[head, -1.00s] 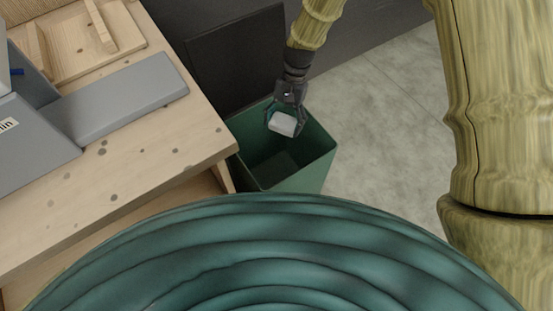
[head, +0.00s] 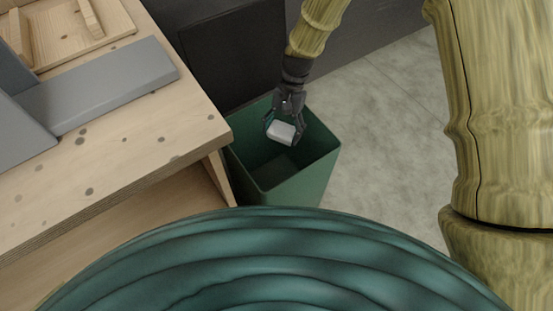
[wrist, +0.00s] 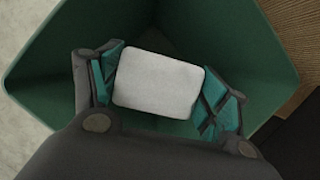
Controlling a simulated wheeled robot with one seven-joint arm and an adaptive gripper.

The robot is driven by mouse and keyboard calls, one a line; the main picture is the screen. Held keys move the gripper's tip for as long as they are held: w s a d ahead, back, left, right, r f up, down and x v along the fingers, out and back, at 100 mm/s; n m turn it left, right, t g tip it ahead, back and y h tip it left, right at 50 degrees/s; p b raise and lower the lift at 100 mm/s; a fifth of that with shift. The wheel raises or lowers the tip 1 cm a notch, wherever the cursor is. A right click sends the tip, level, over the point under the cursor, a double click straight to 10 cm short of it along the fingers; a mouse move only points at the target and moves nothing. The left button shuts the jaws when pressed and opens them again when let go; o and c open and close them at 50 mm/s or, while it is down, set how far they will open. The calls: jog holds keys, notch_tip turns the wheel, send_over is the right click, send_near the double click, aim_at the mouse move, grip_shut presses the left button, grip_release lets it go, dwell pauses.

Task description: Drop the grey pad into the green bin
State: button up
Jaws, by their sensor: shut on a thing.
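The grey pad is a small, pale, rounded rectangular block (head: 281,132). My gripper (head: 284,130) is shut on it, above the mouth of the green bin (head: 318,172). In the wrist view the pad (wrist: 158,83) sits between my two teal-padded fingers, one on each short side. The open bin (wrist: 50,65) surrounds it below, its inner walls and floor showing past the pad. The bin floor visible in the head view looks empty; part of the inside is hidden by the pad and my gripper.
A wooden table (head: 110,175) with grey panels (head: 105,85) on it stands left of the bin, its corner close to the bin's rim. A dark panel (head: 230,60) is behind the bin. Pale floor (head: 385,130) lies open to the right.

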jog(key=shift+f, duration=0.35)
jog(key=o, duration=1.3)
jog(key=shift+o, duration=0.2)
jog(key=v, duration=1.2)
jog(key=shift+w, duration=0.1)
jog(key=shift+r, duration=0.1)
